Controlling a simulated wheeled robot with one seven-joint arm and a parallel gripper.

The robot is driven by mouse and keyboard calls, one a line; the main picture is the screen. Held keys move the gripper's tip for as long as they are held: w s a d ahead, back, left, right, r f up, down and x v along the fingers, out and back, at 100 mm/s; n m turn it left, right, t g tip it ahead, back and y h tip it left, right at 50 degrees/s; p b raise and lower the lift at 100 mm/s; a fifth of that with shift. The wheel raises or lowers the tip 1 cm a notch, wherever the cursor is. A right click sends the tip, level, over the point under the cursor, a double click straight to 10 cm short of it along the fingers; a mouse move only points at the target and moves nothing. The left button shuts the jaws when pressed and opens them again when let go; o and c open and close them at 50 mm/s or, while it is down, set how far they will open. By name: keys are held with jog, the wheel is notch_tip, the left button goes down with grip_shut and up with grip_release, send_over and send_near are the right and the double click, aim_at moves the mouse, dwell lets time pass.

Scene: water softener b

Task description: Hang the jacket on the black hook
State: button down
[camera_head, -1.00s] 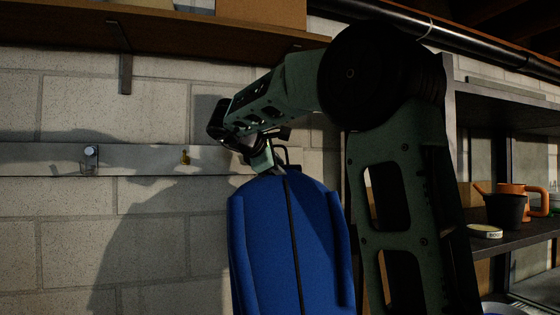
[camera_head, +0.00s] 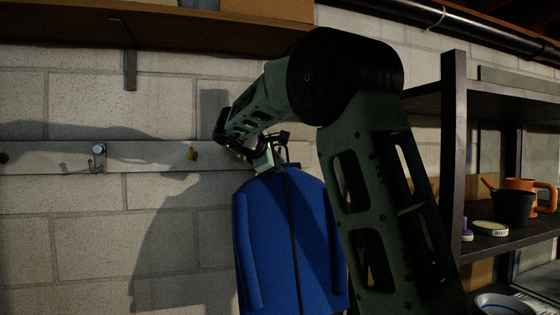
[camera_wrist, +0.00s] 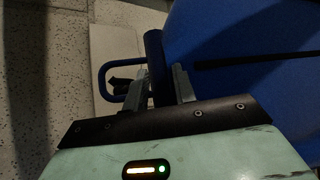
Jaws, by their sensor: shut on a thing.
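The blue jacket (camera_head: 265,235) hangs upright below my gripper (camera_head: 268,160), in front of the wall, with a dark line down its front. My gripper is shut at the jacket's top. In the wrist view, my gripper (camera_wrist: 158,85) has its fingers on either side of a dark bar (camera_wrist: 153,55) beside the blue cloth (camera_wrist: 230,30). A dark loop (camera_wrist: 106,82) shows left of the fingers; I cannot tell whether it is part of the jacket or a wall hook. A dark knob or hook (camera_head: 3,157) shows at the rail's far left end.
The pale wall rail (camera_head: 145,155) also bears a chrome hook (camera_head: 99,157) and a brass hook (camera_head: 191,153). A wooden shelf (camera_head: 190,55) is above. A dark shelf unit (camera_head: 455,150) stands right, with a black pot (camera_head: 513,208) and an orange mug (camera_head: 546,197).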

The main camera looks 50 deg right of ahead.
jog(key=shift+w+d+f+b, duration=0.15)
jog(key=shift+w+f+b, duration=0.1)
jog(key=shift+f+b, duration=0.35)
jog(key=shift+w+d+f+b, duration=0.1)
jog(key=shift+w+f+b, duration=0.1)
jog(key=shift+f+b, duration=0.4)
